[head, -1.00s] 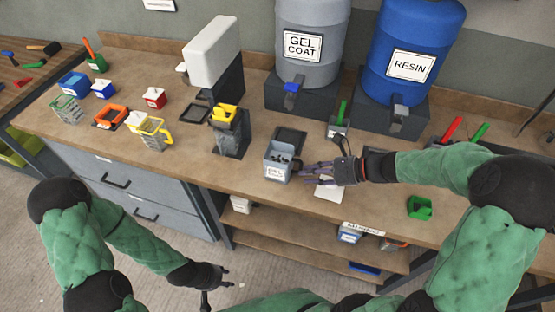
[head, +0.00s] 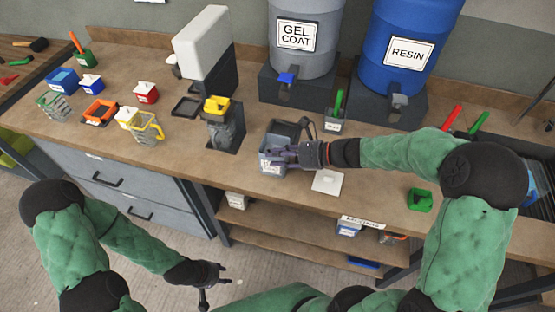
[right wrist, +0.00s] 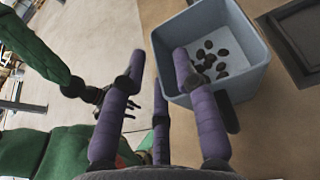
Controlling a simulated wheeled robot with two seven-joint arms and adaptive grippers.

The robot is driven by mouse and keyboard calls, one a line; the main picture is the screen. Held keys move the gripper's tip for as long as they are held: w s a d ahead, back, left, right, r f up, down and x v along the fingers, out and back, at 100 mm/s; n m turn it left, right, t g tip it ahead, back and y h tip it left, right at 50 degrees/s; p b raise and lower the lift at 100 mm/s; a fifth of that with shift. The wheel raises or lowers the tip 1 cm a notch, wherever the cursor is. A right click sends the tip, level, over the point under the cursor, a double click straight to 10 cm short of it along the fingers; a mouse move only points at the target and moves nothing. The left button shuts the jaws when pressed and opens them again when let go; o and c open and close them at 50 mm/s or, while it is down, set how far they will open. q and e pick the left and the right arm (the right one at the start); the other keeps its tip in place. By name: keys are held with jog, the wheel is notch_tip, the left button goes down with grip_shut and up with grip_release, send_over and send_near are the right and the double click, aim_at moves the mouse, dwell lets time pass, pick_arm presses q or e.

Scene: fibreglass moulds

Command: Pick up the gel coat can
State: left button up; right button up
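The gel coat can is a small, open grey container (head: 270,166) with a label, on the bench below the grey barrel. In the right wrist view the can (right wrist: 245,75) has several dark pieces inside. My right gripper (head: 274,154) is at the can, its fingers reaching across it from the right and covering part of it. In the right wrist view its purple fingers (right wrist: 155,75) are spread apart; one overlaps the can's near wall, but firm contact cannot be told. My left gripper (head: 215,284) is open and empty in front of the bench, low down.
A black square tray (head: 284,128) lies just behind the can. A white card (head: 327,182) lies to its right, and a yellow-topped dark stand (head: 224,130) is to its left. The gel coat barrel (head: 302,40) and resin barrel (head: 408,50) stand behind.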

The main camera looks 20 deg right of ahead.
jog(key=shift+w+a+f, duration=0.25)
jog(key=shift+w+a, duration=0.1)
jog(key=shift+a, duration=0.2)
grip_shut()
pick_arm(q)
jog(key=shift+f, duration=0.2)
pick_arm(e)
jog(key=shift+r, duration=0.1)
